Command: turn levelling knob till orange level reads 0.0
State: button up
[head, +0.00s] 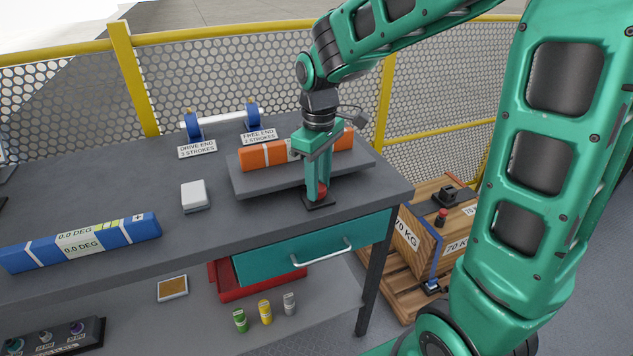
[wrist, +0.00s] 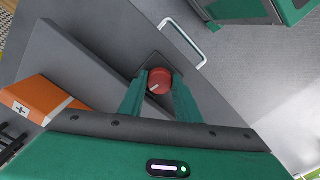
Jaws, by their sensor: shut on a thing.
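The red levelling knob (wrist: 159,82) has a pale pointer mark and sits on a small dark base (head: 319,202) at the bench's front right. My gripper (head: 318,188) points down from above and is shut on the knob, with one finger on either side in the wrist view (wrist: 159,90). The orange level (head: 264,155) lies on a grey plate (head: 245,184) just behind the knob. My gripper and wrist hide the middle of the level in the head view, so its reading cannot be seen. The wrist view shows only its end with a plus mark (wrist: 40,97).
A blue level (head: 82,243) reading 0.0 DEG lies at the bench's front left. A white block (head: 195,196) sits left of the plate. A blue-ended roller (head: 222,121) with label cards stands behind. A teal drawer (head: 310,247) is under the bench; yellow-railed mesh fencing runs behind.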

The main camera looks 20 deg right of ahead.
jog(key=shift+w+r+n, duration=0.1)
jog(key=shift+w+n, duration=0.05)
jog(key=shift+n, duration=0.75)
jog(key=o, duration=0.8)
notch_tip(320, 180, up, 11)
jog(key=shift+f, duration=0.15)
